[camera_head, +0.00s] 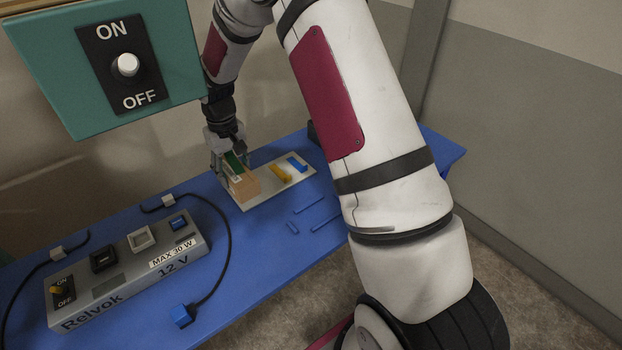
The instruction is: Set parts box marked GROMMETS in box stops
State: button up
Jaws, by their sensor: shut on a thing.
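My gripper (231,168) points down at the back of the blue table and is shut on a small tan box (245,188). A green piece shows at the top of the box, between the fingers. No marking on the box is readable, so I cannot tell whether it says GROMMETS. The box is at the left end of a pale board (285,181); I cannot tell whether it touches the board. Thin blue strips (308,205) lie on the table right of and in front of the board, around a bare patch; they look like the box stops.
A yellow piece (281,173) and a blue piece (298,164) sit on the board. A teal ON/OFF panel (185,60) hangs upper left. My arm hides the table's right part.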

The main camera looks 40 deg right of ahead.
jog(key=s+d+r+n+p, duration=0.1)
jog(key=s+d+n, duration=1.4)
jog(key=s+n, duration=0.15)
jog(key=shift+n, duration=0.55)
jog(key=f+b, duration=0.1)
jog(key=f, duration=0.1)
jog(key=f+b, duration=0.1)
jog(key=b, duration=0.1)
jog(key=w+f+b, duration=0.1)
jog(key=f, duration=0.1)
jog(key=shift+f, duration=0.3)
jog(key=shift+s+f+b, duration=0.15)
jog(key=shift+f+b, duration=0.3)
jog(key=shift+b, duration=0.05)
jog(key=shift+f, duration=1.1)
dwell(0.5)
jog(key=o, duration=1.4)
jog(key=shift+o, duration=0.2)
